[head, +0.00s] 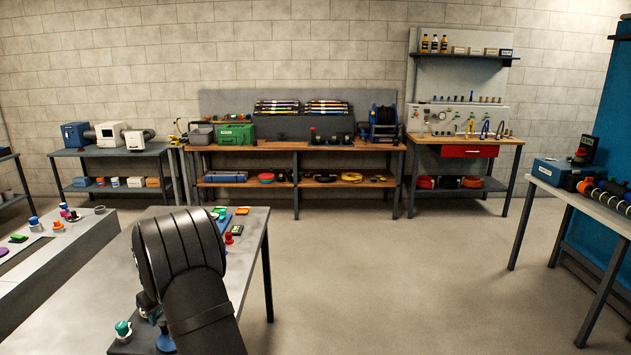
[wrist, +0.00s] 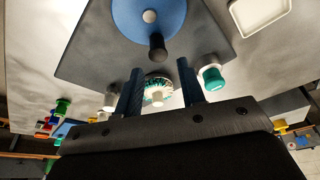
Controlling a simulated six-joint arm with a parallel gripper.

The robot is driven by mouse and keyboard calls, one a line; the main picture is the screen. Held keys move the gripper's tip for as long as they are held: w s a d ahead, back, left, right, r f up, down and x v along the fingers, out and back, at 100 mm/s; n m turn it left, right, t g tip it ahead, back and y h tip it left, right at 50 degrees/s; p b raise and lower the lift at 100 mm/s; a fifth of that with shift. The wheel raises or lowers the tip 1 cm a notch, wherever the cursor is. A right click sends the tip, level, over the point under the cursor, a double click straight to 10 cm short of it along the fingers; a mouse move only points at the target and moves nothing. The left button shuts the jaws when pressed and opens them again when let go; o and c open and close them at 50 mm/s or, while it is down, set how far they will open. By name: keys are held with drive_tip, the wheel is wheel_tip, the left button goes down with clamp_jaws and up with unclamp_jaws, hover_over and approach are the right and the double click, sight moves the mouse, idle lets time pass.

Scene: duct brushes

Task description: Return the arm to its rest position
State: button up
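My gripper (wrist: 159,67) shows in the wrist view with its two dark blue fingers apart. A round white piece with teal bristles (wrist: 157,91), like a small brush, shows between the fingers, with gaps on both sides. I cannot tell how far beyond them it lies.
A white tray (wrist: 260,12) lies beyond the plate. Small coloured parts (head: 233,230) sit at the table's far end. A grey bench (head: 60,255) with caps stands left. Workbenches (head: 300,146) line the back wall; another table (head: 590,210) stands right. Open floor (head: 400,280) lies between.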

wheel_tip(320, 180, down, 4)
drive_tip(key=shift+f, duration=0.25)
drive_tip(key=shift+w+d, duration=0.2)
drive_tip(key=shift+w, duration=0.05)
drive_tip(key=o, duration=1.3)
drive_tip(key=shift+o, duration=0.5)
wheel_tip(320, 180, up, 12)
drive_tip(key=s+a+m, duration=0.2)
drive_tip(key=m, duration=0.3)
drive_tip(key=shift+s+a, duration=0.35)
drive_tip(key=shift+a, duration=0.05)
drive_tip(key=s+r+m, duration=0.5)
drive_tip(key=r+m, duration=0.2)
drive_tip(key=r, duration=0.6)
drive_tip(key=a+x, duration=0.1)
drive_tip(key=x, duration=0.9)
drive_tip(key=shift+w+a+r+t+y, duration=0.2)
drive_tip(key=shift+a+r+t+y, duration=0.05)
drive_tip(key=shift+t+y, duration=0.05)
